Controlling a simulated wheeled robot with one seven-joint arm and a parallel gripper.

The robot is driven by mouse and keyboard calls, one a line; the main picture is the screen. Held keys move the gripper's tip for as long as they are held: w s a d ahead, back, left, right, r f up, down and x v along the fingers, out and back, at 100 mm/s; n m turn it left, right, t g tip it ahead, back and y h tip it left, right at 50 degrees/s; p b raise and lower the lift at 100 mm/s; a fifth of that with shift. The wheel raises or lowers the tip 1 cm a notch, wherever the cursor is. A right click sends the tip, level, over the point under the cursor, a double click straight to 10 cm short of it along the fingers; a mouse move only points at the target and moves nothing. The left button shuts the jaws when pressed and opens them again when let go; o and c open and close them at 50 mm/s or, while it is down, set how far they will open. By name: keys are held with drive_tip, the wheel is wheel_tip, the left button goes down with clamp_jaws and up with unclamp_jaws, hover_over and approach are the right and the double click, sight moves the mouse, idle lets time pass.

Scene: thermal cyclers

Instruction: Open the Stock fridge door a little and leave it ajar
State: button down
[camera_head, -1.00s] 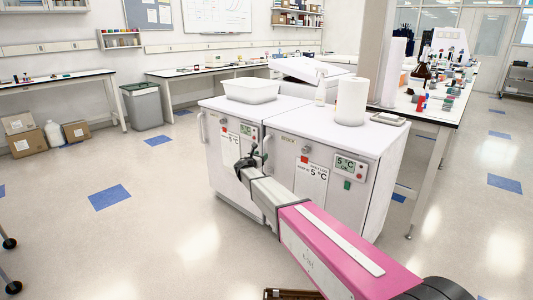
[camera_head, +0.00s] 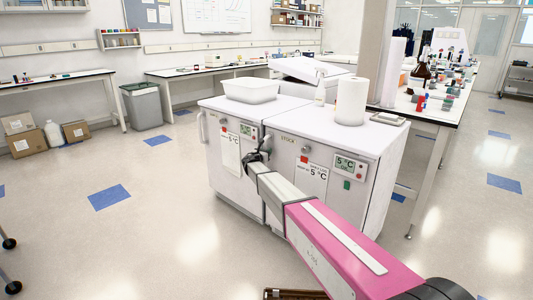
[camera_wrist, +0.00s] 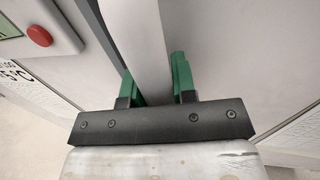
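The Stock fridge (camera_head: 327,205) is the right one of two white fridges, with "STOCK" on its front and a 5 °C display. Its upright white handle (camera_head: 266,143) is at the left edge of its door. The door looks shut. My gripper (camera_head: 262,153) is at this handle in the head view, partly hidden by my arm. In the wrist view the handle (camera_wrist: 142,38) runs between the two green fingers of my gripper (camera_wrist: 158,82). The fingers lie close on either side; I cannot tell whether they press on it.
The left fridge (camera_head: 233,185) stands close beside it, with its own handle (camera_head: 202,127). A white tub (camera_head: 250,91) and a paper roll (camera_head: 351,101) stand on top of the fridges.

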drive_tip(key=s+a+n+t+y, duration=0.1)
drive_tip(key=s+a+n+y, duration=0.1)
drive_tip(key=s, duration=1.1)
drive_tip(key=s+a+n+t+y, duration=0.1)
drive_tip(key=s+a+y, duration=0.3)
drive_tip(key=s, duration=0.9)
drive_tip(key=a+n, duration=0.1)
drive_tip(key=a, duration=0.2)
drive_tip(key=shift+s+a, duration=0.25)
drive_tip(key=shift+s, duration=0.05)
drive_tip(key=c, duration=0.9)
unclamp_jaws()
drive_tip(key=shift+s, duration=0.1)
drive_tip(key=s, duration=0.7)
drive_tip(key=s+a, duration=0.1)
drive_tip(key=s, duration=0.2)
drive_tip(key=shift+s, duration=0.25)
